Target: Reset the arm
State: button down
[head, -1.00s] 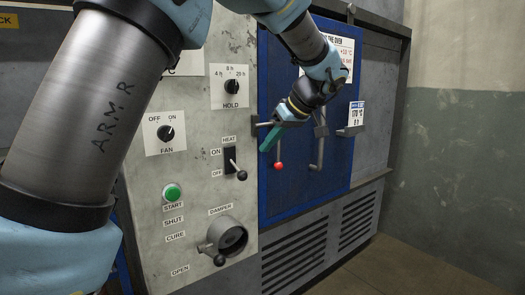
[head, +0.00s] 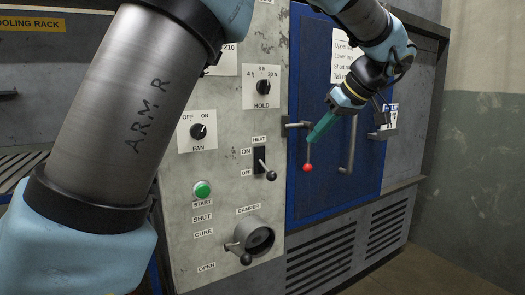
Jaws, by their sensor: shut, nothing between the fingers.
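My gripper (head: 311,138) is at the end of my arm, in front of the blue oven door (head: 365,185). Its green fingers are shut and empty, pointing down and to the left. The fingertips appear in the picture just above a red-knobbed lever (head: 308,167) and right of a grey latch bar (head: 294,125); I cannot tell the gap in depth. My arm, marked ARM R, crosses the left of the view and covers part of the panel.
The control panel (head: 228,175) carries a FAN dial (head: 198,131), HOLD dial (head: 263,87), HEAT lever (head: 262,165), green START button (head: 202,189) and damper (head: 255,239). A grey door handle (head: 349,150) hangs right of the gripper. A cooling rack sign (head: 32,24) is far left. Floor shows at lower right.

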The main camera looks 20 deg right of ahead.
jog(key=w+a+f+m+g+h+p, duration=0.1)
jog(key=w+a+f+g+p, duration=0.2)
jog(key=a, duration=0.7)
jog(key=w+a+f+m+g+p, duration=0.1)
jog(key=w+a+f+m+g, duration=0.15)
jog(key=a+f, duration=0.45)
jog(key=s+a+f+h+p, duration=0.1)
jog(key=s+a, duration=0.3)
jog(key=a, duration=0.7)
jog(key=s+a+f+h+p, duration=0.1)
jog(key=s+a+f+p, duration=0.2)
jog(key=a, duration=0.8)
jog(key=shift+s+a+f+m+h, duration=0.35)
jog(key=shift+s+a+h, duration=0.05)
jog(key=shift+s, duration=0.3)
jog(key=shift+w, duration=0.1)
